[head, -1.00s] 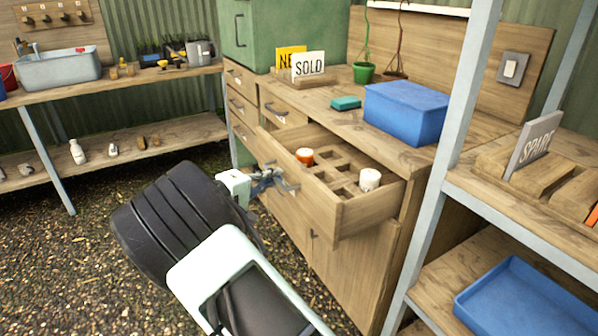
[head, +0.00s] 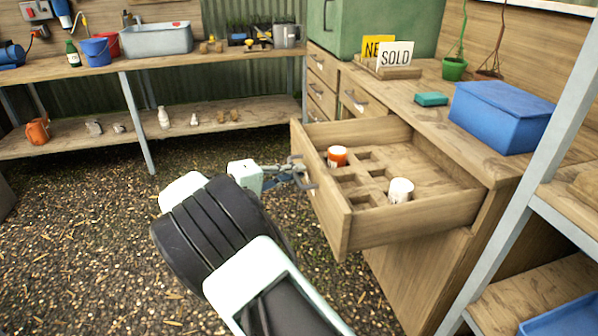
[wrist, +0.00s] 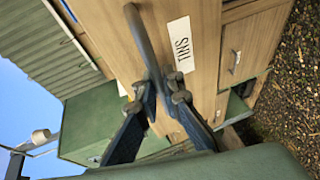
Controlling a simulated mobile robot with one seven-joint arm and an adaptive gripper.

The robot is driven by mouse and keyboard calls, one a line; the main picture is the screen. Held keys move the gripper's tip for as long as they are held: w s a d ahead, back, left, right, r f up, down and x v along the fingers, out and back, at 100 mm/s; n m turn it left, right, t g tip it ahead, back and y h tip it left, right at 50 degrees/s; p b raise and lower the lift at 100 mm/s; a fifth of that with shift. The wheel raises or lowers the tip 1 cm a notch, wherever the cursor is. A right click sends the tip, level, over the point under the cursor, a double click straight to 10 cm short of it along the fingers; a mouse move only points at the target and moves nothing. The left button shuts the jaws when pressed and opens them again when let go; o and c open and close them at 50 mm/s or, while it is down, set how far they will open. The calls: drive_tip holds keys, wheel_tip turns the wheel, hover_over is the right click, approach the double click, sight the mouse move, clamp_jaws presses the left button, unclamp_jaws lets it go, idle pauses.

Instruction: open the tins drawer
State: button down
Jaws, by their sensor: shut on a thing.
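The tins drawer (head: 327,207) is pulled well out from the wooden cabinet in the head view. Its divided inside shows a tin with an orange-red side (head: 337,157) and a white tin (head: 400,190). In the wrist view its front (wrist: 195,75) carries a white label (wrist: 180,44) reading TINS. My gripper (head: 296,174) is shut on the drawer's bar handle (head: 309,178). In the wrist view my gripper's fingers (wrist: 165,88) close around the handle (wrist: 143,40), which runs up past them.
A blue box (head: 500,118), a teal block (head: 431,99) and a SOLD sign (head: 396,54) stand on the cabinet top. A grey metal shelf post (head: 500,220) rises at the right. The gravel floor (head: 80,240) at left is open.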

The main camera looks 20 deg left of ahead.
drive_tip(key=c, duration=2)
unclamp_jaws()
drive_tip(key=shift+c, duration=0.2)
drive_tip(key=v, duration=1.2)
drive_tip(key=shift+w, duration=0.1)
